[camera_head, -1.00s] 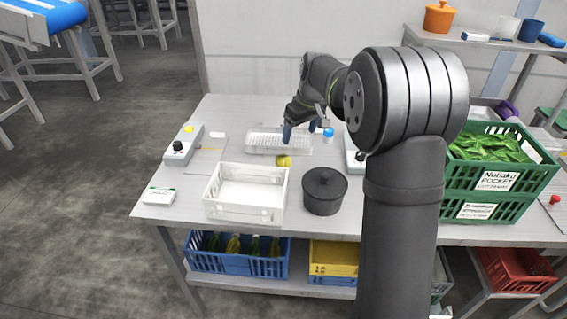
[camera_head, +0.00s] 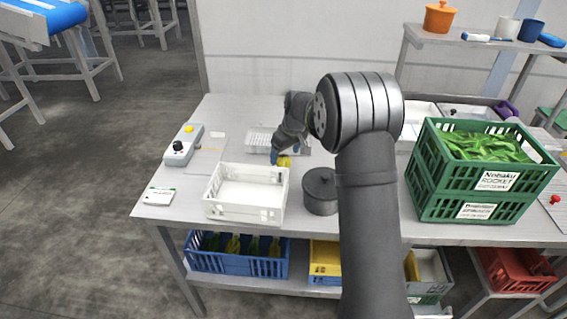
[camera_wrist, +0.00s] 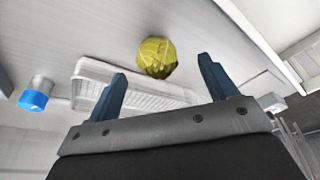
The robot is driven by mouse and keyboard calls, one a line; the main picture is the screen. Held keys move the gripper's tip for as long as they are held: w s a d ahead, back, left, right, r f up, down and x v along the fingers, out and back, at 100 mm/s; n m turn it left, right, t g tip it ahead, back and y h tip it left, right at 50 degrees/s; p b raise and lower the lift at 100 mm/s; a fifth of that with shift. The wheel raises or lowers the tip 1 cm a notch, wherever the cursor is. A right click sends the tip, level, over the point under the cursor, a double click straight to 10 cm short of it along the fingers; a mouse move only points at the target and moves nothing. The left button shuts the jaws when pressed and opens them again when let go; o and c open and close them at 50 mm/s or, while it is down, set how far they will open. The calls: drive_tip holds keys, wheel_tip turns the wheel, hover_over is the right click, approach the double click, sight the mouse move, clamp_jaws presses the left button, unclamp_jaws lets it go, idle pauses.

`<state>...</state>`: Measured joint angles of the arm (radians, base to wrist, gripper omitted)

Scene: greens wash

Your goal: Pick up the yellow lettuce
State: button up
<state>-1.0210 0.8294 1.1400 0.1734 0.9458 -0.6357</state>
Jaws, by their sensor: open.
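The yellow lettuce (camera_head: 284,161) is a small round head on the table, behind the white crate. In the wrist view the lettuce (camera_wrist: 157,57) lies beyond my fingertips, roughly centred between them. My gripper (camera_head: 277,153) is just behind and above the lettuce in the head view. In the wrist view my gripper (camera_wrist: 163,68) has its two blue fingers wide apart with nothing between them. I cannot tell whether a finger touches the lettuce.
A white crate (camera_head: 212,209) and a dark lidded pot (camera_head: 320,192) stand in front of the lettuce. A shallow white tray (camera_head: 257,143) lies behind it. A blue-capped item (camera_wrist: 33,99) shows in the wrist view. Green crates (camera_head: 437,205) of leaves stand at right.

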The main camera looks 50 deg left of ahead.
sight(285, 156)
drive_tip(key=x, duration=0.5)
drive_tip(key=shift+w, duration=0.15)
drive_tip(key=c, duration=1.1)
drive_tip(key=shift+r, duration=0.1)
